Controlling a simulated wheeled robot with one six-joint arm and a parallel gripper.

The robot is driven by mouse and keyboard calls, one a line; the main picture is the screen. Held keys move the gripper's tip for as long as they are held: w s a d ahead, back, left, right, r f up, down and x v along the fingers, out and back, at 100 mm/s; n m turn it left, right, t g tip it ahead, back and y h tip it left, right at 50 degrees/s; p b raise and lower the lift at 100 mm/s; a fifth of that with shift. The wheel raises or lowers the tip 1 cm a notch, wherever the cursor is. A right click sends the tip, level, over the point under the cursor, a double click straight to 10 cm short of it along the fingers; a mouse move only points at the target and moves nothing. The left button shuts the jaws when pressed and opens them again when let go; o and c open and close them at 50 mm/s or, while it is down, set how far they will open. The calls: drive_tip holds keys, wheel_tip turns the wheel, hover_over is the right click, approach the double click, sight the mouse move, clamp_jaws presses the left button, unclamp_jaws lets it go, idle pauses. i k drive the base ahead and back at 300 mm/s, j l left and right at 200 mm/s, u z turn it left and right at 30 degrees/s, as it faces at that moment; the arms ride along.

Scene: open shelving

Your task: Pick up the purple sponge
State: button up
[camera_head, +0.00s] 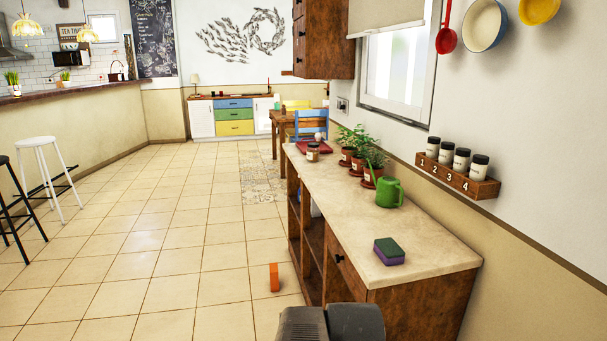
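The purple sponge (390,258) lies flat near the front end of the countertop, with a dark green layer on top and its purple side below. It stands clear of other things. A dark grey part of my arm shows at the bottom edge, below and left of the sponge. The fingers of my gripper are not in view.
The sponge rests on a pale countertop (433,257) over a brown wooden cabinet with open shelves. A green watering can (388,193) and potted plants stand behind it. A wall rack (455,177) holds jars at right. An orange block (274,277) stands on the floor.

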sight(389, 252)
drive_tip(key=z, duration=0.7)
